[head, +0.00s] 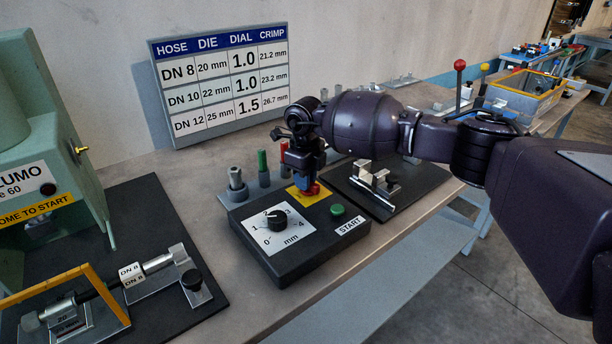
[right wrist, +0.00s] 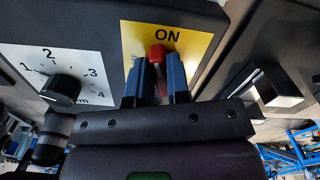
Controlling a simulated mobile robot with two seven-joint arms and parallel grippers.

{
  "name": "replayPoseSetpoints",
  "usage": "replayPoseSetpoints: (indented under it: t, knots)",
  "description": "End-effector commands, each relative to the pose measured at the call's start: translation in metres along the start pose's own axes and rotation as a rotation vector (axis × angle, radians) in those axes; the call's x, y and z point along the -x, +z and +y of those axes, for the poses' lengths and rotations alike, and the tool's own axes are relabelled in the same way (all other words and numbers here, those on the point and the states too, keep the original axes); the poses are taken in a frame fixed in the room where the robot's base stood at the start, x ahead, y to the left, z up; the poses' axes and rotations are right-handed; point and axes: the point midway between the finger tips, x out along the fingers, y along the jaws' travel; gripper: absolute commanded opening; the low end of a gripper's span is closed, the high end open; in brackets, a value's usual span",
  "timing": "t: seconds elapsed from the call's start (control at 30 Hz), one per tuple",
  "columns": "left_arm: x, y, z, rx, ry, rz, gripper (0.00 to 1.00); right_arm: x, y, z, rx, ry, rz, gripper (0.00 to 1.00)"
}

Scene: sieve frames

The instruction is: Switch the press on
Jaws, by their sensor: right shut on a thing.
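The black control box (head: 262,252) stands on the bench, with a dial (head: 277,220), a green START button (head: 338,211) and a yellow plate (head: 318,197). In the right wrist view the yellow plate (right wrist: 201,48) reads ON above a red switch lever (right wrist: 157,52). My right gripper (right wrist: 158,78) has its blue fingers shut on the red lever, from above the box. The lever's red also shows under the gripper in the head view (head: 313,189). The fingers hide part of the lever and plate. The green press (head: 75,130) is at the left. My left gripper is not in view.
A crimp chart (head: 220,85) leans on the wall. Metal and coloured pegs (head: 236,180) stand behind the box. A black board with a metal fixture (head: 375,183) is right of it. A hose fixture (head: 110,290) is front left.

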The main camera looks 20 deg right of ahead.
Motion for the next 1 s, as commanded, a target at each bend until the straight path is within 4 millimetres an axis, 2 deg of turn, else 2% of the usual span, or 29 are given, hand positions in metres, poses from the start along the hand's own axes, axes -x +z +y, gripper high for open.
replayPoseSetpoints:
  t: [0.2, 0.43, 1.0]
  knots:
    - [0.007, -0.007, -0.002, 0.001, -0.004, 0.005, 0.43, 0.003, 0.0, -0.002, -0.165, -0.001, -0.001, 0.0]
    - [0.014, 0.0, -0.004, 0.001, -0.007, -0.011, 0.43, 0.002, -0.001, -0.003, -0.283, -0.001, -0.001, 0.0]
    - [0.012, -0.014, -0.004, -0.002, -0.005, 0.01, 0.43, 0.0, -0.001, -0.004, -0.352, 0.0, 0.001, 0.0]
